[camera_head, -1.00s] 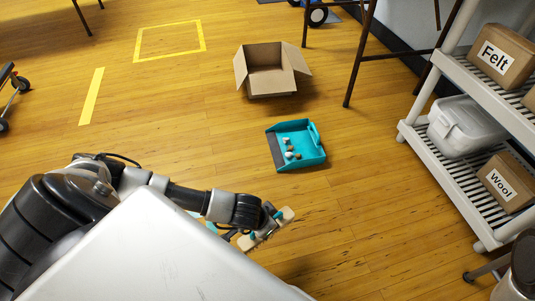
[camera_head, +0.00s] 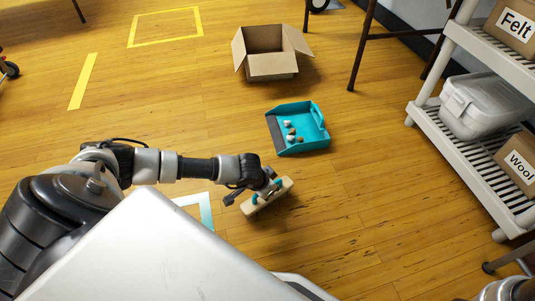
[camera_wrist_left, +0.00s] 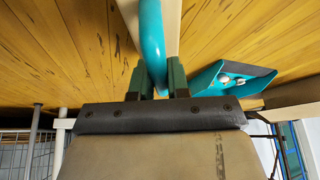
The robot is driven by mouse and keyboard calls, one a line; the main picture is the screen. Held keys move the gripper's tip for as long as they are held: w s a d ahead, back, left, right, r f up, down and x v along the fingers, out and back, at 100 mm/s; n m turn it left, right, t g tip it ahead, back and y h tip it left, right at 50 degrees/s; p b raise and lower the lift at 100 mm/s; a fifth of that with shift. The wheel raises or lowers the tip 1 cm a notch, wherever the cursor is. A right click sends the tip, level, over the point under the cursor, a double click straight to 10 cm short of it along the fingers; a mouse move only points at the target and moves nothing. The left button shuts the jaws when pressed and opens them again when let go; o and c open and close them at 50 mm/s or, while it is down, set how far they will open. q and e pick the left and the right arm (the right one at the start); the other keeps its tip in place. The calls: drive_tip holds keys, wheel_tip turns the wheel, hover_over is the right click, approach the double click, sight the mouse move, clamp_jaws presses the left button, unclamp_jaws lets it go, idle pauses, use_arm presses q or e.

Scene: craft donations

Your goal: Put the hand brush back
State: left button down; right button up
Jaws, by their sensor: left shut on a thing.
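My left gripper (camera_head: 266,190) is shut on the hand brush (camera_head: 280,194), which has a pale block and a teal handle. It holds the brush in front of the dustpan, close over the floor; whether it touches the floor I cannot tell. In the left wrist view, the gripper's two green fingers (camera_wrist_left: 158,80) close around the teal handle of the brush (camera_wrist_left: 151,35). The teal dustpan (camera_head: 312,116) lies on the floor with several small white and brown bits in it. My right gripper is not in view.
An open cardboard box (camera_head: 272,66) stands beyond the dustpan. A pale shelf rack (camera_head: 462,132) with a clear bin (camera_head: 485,106) and labelled boxes is at right. A yellow tape square (camera_head: 165,44) marks the back floor. Floor between dustpan and rack is clear.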

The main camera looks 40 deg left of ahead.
use_arm(q)
drive_tip(key=shift+f, duration=0.15)
drive_tip(key=shift+f, duration=0.1)
drive_tip(key=c, duration=1.1)
unclamp_jaws()
